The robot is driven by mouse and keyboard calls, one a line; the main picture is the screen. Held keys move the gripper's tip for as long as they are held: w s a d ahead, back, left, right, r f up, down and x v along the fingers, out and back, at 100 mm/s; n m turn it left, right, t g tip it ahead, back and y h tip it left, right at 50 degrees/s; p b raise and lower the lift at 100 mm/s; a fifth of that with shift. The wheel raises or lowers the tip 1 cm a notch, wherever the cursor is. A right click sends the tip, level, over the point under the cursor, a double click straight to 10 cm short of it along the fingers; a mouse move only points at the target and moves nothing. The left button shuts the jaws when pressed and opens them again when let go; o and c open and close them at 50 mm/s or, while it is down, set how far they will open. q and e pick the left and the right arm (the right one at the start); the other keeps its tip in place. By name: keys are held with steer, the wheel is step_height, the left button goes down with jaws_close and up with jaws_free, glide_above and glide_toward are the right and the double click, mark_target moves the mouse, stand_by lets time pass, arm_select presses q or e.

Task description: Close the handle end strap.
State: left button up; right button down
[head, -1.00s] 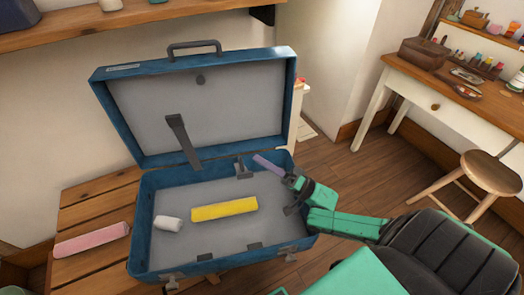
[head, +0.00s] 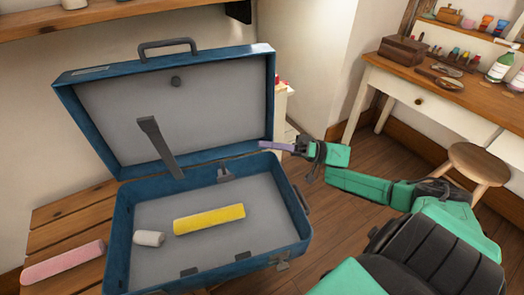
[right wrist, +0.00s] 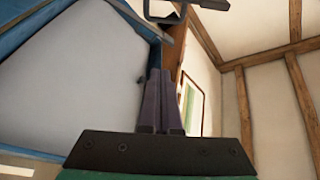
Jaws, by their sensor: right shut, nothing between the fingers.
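A blue suitcase (head: 122,240) stands open on a slatted wooden bench, its lid (head: 66,105) raised. A long dark grey strap (head: 160,148) stands up, slanted, before the left part of the lid's lining. A short grey piece (head: 223,176) sits at the base's back edge. I cannot tell which is the handle end strap. My right gripper (head: 262,145) is shut and empty, its purple fingers at the lid's lower right edge. In the right wrist view the shut fingers (right wrist: 158,75) point up beside the lid (right wrist: 75,80); contact is unclear. My left gripper is not in view.
A yellow roll (head: 209,219) and a white roll (head: 149,238) lie in the base. A pink roll (head: 62,262) lies on the bench (head: 70,212). A dark bracket-like part (right wrist: 185,8) shows beyond the fingertips. A desk (head: 455,95) and stool (head: 480,162) stand right.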

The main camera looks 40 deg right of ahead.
mark_target(222, 167)
steer(key=w+a+p, duration=0.1)
steer(key=w+a, duration=0.1)
steer(key=a, duration=0.7)
steer(key=shift+w+a+f, duration=0.2)
steer(key=shift+f, duration=0.05)
steer(key=s+a+f+n, duration=0.1)
steer(key=s+f+n, duration=0.1)
steer(key=s+f, duration=0.2)
steer(key=shift+s+a+f+y, duration=0.2)
steer(key=shift+s+y, duration=0.2)
